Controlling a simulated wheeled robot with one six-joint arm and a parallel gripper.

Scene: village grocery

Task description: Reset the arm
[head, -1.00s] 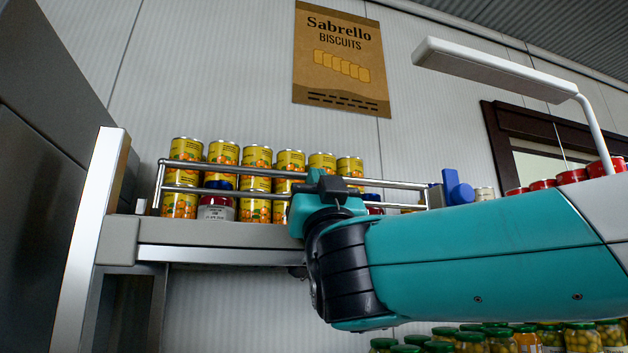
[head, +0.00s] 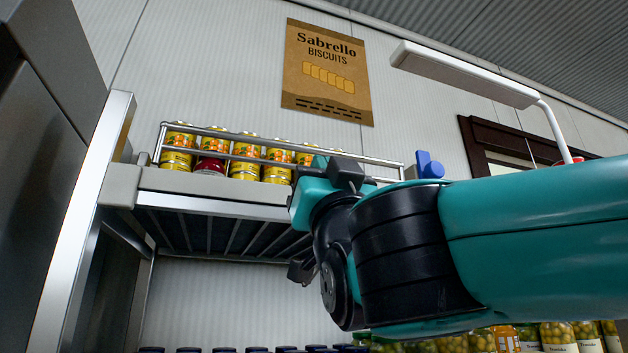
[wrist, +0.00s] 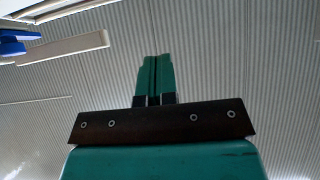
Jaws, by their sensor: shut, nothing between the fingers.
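My gripper (wrist: 154,66) shows in the wrist view as two teal fingers side by side, pressed together with nothing between them. It points up at the corrugated ceiling. In the head view my teal and black arm reaches in from the right and bends in front of the shelf. The fingers cannot be made out clearly there.
A metal shelf (head: 215,204) with a rail holds yellow cans (head: 245,160) behind my arm. Jars (head: 558,336) and dark lids stand below. A white lamp (head: 465,75) hangs at upper right; a blue object (head: 428,166) is beside my arm.

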